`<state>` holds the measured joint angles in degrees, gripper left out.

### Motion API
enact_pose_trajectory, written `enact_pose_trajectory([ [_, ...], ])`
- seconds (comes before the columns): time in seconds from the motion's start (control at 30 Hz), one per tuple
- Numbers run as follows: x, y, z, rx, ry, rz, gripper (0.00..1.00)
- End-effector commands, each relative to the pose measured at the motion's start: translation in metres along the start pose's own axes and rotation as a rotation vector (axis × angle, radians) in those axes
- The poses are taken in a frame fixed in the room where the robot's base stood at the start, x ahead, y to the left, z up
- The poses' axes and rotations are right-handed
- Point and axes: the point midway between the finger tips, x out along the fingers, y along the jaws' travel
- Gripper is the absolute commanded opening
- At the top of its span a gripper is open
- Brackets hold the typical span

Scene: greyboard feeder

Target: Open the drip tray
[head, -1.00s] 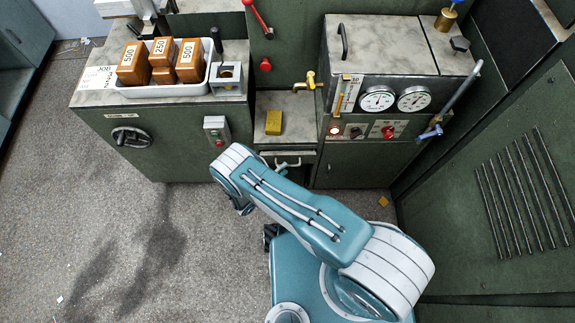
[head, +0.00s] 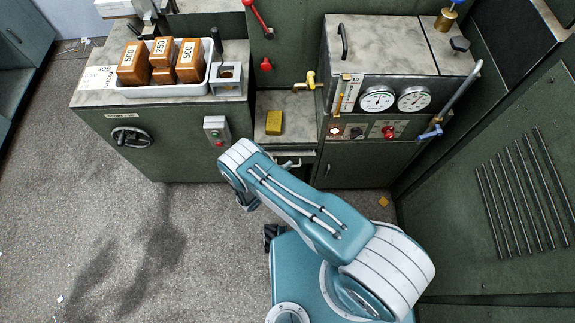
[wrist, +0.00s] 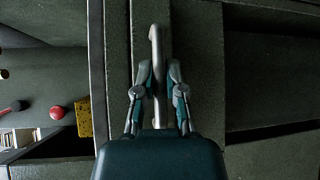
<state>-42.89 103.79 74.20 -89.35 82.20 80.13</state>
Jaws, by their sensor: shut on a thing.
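The drip tray (head: 305,154) is the narrow front below the recessed shelf under the brass tap (head: 306,81). Its pale bar handle (head: 291,164) shows just past my arm in the head view, which partly hides it. In the wrist view the handle (wrist: 156,38) is a grey metal bar running up between the fingers. My gripper (wrist: 159,78) is shut on this handle, one finger on each side. The tray looks in or close to its slot; how far out it is, I cannot tell. My gripper itself is hidden in the head view.
A yellow sponge (head: 274,122) lies on the shelf above the tray; it also shows in the wrist view (wrist: 85,117). Gauges and a blue-handled lever (head: 431,132) are at right. Floor at left is clear.

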Motion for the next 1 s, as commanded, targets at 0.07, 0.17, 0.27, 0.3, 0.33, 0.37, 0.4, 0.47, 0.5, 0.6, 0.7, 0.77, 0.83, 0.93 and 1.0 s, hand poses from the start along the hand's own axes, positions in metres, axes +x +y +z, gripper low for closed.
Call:
enact_pose_trajectory([
  [0.07,-0.006,-0.004,0.008,-0.007,0.002,-0.006,0.00],
  [0.17,-0.018,-0.008,0.020,-0.009,0.003,-0.006,0.00],
  [0.27,-0.035,-0.013,0.036,-0.010,0.005,-0.005,0.00],
  [0.3,-0.043,-0.015,0.044,-0.011,0.005,-0.005,0.00],
  [0.33,-0.048,-0.016,0.049,-0.010,0.005,-0.005,0.00],
  [0.37,-0.054,-0.018,0.055,-0.011,0.005,-0.005,0.00],
  [0.4,-0.060,-0.020,0.062,-0.010,0.006,-0.006,0.00],
  [0.47,-0.070,-0.023,0.072,-0.009,0.006,-0.006,0.00],
  [0.5,-0.077,-0.024,0.079,-0.009,0.005,-0.005,0.00],
  [0.6,-0.091,-0.028,0.094,-0.008,0.004,-0.005,0.00],
  [0.7,-0.103,-0.032,0.106,-0.007,0.004,-0.005,0.00],
  [0.77,-0.109,-0.033,0.112,-0.006,0.003,-0.005,0.00],
  [0.83,-0.114,-0.035,0.118,-0.006,0.001,-0.006,0.00],
  [0.93,-0.119,-0.036,0.123,-0.006,0.000,-0.006,0.00],
  [1.0,-0.121,-0.037,0.126,-0.005,-0.001,-0.006,0.00],
])
